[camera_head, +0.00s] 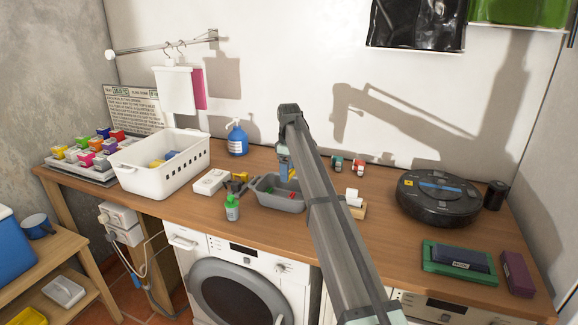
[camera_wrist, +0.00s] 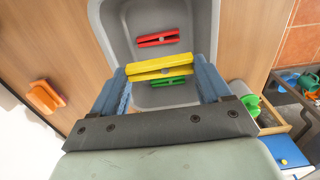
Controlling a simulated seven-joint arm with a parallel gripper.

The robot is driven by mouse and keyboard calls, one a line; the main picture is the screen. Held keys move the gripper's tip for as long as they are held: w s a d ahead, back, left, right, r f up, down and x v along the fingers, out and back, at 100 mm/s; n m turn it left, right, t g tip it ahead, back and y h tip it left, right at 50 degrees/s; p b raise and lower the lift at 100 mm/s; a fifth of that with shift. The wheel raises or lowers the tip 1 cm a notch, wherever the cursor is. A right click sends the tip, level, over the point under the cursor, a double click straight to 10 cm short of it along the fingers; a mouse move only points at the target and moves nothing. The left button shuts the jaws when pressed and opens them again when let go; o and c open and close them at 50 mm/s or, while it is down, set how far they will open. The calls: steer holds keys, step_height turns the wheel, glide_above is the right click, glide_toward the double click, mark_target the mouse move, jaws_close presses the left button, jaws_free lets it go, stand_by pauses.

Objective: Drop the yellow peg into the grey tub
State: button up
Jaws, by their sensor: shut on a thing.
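My gripper (camera_wrist: 165,78) is shut on the yellow peg (camera_wrist: 160,67), which lies crosswise between its two blue fingers. In the head view my gripper (camera_head: 287,170) is above the grey tub (camera_head: 277,204), partly hidden by my arm. The wrist view shows the tub (camera_wrist: 113,28) below the peg. A red peg (camera_wrist: 158,38) and a green peg (camera_wrist: 172,81) lie on the tub's floor, apart from each other. The yellow peg overlaps the tub's opening in the wrist view.
A small white-and-wood item (camera_head: 355,203) is right of the tub, with a black robot vacuum (camera_head: 437,199) beyond. An orange object (camera_wrist: 45,96) lies on the wood.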

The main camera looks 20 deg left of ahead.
steer(key=shift+f, duration=1.9)
steer(key=o, duration=1)
steer(key=shift+c, duration=0.2)
step_height(320, 180, up, 14)
steer(key=shift+f, duration=0.15)
